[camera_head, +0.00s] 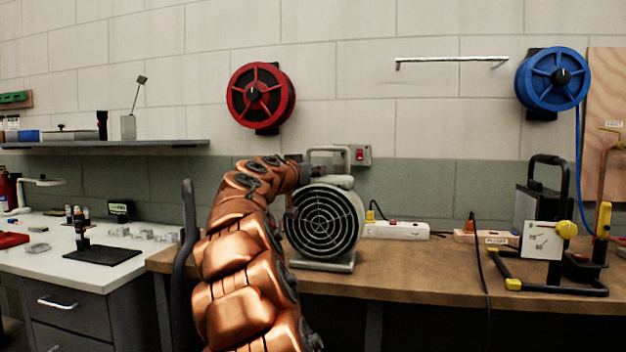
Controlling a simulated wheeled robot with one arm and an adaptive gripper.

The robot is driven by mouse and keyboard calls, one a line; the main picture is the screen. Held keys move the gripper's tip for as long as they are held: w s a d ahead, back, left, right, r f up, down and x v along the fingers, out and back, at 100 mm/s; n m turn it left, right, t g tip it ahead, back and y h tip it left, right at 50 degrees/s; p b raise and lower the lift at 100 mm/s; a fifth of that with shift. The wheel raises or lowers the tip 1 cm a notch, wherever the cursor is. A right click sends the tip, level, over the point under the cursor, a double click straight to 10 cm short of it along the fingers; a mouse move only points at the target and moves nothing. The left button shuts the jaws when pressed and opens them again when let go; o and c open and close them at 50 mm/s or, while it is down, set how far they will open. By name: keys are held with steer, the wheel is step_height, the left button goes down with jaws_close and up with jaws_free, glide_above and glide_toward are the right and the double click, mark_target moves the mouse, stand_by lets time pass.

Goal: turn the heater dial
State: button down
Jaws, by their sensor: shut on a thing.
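The heater (325,222) is a grey-green round fan unit with a dark spiral grille and a carrying handle on top. It stands on the wooden bench in the middle of the head view. My copper arm rises from the bottom and bends right toward it. My gripper (309,174) is at the heater's upper left, just behind the top edge of the grille. It is small and partly hidden, and appears shut on the heater dial. The dial itself cannot be made out behind the gripper and arm, so its setting is not visible.
The wooden bench (420,268) also holds a white power strip (396,230) right of the heater. A black-framed stand (545,215) with a yellow knob is farther right. A wall box with a red switch (360,154) is behind the heater. A white-topped cabinet (75,275) is left.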

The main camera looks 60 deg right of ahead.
steer(key=shift+s+f+n+t+b, duration=0.1)
steer(key=shift+f+n+t+b, duration=0.1)
steer(key=shift+n+t+b, duration=0.3)
steer(key=shift+r+n+t+y, duration=0.15)
steer(key=shift+n+t+y, duration=0.2)
steer(key=shift+t, duration=0.65)
steer(key=shift+r+n+t+y+p, duration=0.15)
steer(key=shift+n+t+y+p, duration=0.5)
steer(key=shift+n+t, duration=0.8)
steer(key=shift+t+p, duration=0.35)
steer(key=shift+t, duration=0.3)
steer(key=shift+n+y, duration=0.3)
steer(key=c, duration=0.9)
jaws_free()
steer(key=shift+o, duration=0.2)
steer(key=shift+a, duration=0.1)
